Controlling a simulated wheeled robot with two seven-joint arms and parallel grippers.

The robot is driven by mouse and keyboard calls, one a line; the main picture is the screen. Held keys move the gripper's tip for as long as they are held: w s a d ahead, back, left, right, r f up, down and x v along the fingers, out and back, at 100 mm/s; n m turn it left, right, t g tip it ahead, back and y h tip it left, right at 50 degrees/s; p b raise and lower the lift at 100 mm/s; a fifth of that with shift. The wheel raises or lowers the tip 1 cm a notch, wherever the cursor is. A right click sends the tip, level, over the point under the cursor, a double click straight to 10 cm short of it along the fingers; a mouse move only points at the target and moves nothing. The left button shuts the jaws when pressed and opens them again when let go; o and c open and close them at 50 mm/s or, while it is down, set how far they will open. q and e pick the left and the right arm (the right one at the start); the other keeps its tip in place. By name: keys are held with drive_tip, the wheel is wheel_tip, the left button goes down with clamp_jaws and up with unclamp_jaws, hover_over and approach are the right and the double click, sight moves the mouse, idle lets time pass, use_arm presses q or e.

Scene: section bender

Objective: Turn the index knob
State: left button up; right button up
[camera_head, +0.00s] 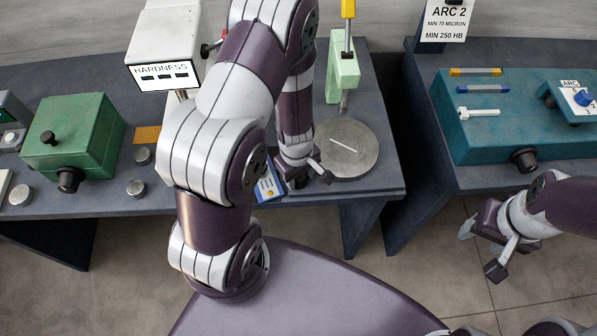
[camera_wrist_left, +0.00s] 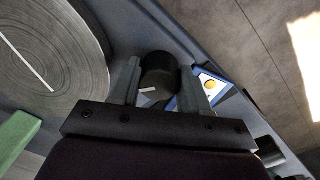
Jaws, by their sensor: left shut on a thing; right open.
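The index knob (camera_wrist_left: 158,75) is a black cylinder with a white pointer mark, seen in the left wrist view between my left gripper's fingers. My left gripper (camera_wrist_left: 160,92) is shut on it. In the head view, my left gripper (camera_head: 305,179) is at the front edge of the table beside the round disc, and it hides the knob. The round grey disc (camera_head: 358,160) with a white line lies just behind the gripper; it fills the left of the wrist view (camera_wrist_left: 75,60). My right gripper (camera_head: 482,252) is open and empty, over the floor at right.
A blue-edged card (camera_head: 268,188) is beside the left gripper. A green post (camera_head: 343,75) stands behind the disc. The hardness tester (camera_head: 160,40) and a green box (camera_head: 75,130) with black knobs are at left. A teal unit (camera_head: 500,135) sits on the right table. A gap separates the tables.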

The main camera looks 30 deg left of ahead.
use_arm(q)
drive_tip(key=n+p, duration=0.1)
drive_tip(key=n, duration=0.5)
drive_tip(key=shift+n, duration=0.3)
idle(0.5)
drive_tip(key=o, duration=1.1)
drive_tip(key=shift+d, duration=0.1)
drive_tip(key=shift+c, duration=0.2)
drive_tip(key=shift+r, duration=0.1)
wheel_tip(320, 180, up, 12)
drive_tip(key=p, duration=0.9)
drive_tip(key=shift+s+r, duration=0.25)
